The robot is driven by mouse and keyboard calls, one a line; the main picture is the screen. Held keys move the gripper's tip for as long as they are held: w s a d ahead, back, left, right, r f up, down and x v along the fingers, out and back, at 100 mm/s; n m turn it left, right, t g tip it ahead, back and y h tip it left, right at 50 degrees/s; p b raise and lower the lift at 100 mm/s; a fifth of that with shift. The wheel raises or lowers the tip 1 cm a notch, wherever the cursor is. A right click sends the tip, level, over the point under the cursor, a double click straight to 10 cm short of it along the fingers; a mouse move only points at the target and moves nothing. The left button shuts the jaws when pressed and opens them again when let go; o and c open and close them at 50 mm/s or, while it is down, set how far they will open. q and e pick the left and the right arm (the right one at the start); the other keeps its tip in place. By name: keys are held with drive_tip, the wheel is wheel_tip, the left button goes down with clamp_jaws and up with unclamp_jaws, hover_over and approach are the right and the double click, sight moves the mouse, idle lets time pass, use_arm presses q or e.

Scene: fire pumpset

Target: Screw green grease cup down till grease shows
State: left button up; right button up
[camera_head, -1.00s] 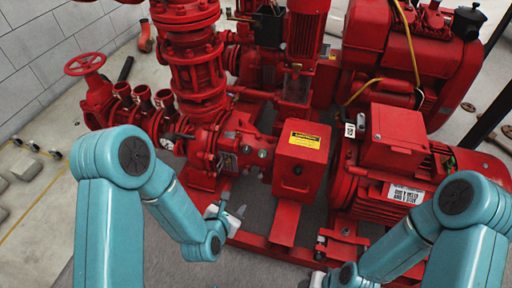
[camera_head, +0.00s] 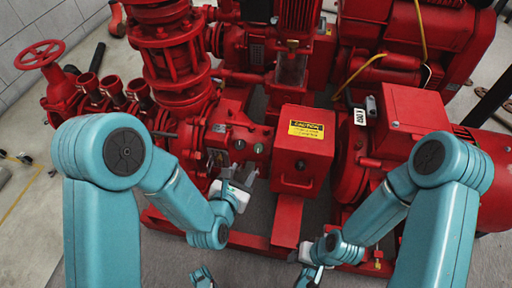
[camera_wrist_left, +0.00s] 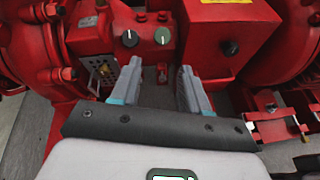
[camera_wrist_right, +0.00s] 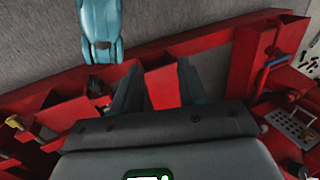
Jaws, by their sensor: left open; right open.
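The green grease cup (camera_head: 258,148) sits on the red bearing housing, left of the caution-labelled box. It also shows in the left wrist view (camera_wrist_left: 162,37), a green round cap just right of a black cap (camera_wrist_left: 130,38). My left gripper (camera_head: 233,165) is open and empty, just below and in front of the two caps. In the left wrist view its fingers (camera_wrist_left: 159,67) point toward the housing, with the green cap beyond the gap between them, apart from both. My right gripper (camera_wrist_right: 157,75) is open and empty, low over the red base frame.
The red box with a yellow caution label (camera_head: 305,130) stands right of the cups. A flanged red pipe column (camera_head: 172,55) rises to the left. The red motor (camera_head: 405,125) is at right. The red base frame (camera_wrist_right: 215,40) crosses below my right gripper.

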sight(258, 148)
use_arm(q)
drive_tip(key=b+x, duration=0.3)
drive_tip(key=x, duration=1.2)
drive_tip(key=shift+s+d+f+b, duration=0.1)
drive_tip(key=shift+d+f+b, duration=0.1)
drive_tip(key=shift+b, duration=0.15)
drive_tip(key=shift+w+d, duration=0.15)
drive_tip(key=shift+w, duration=0.3)
drive_tip(key=c, duration=0.7)
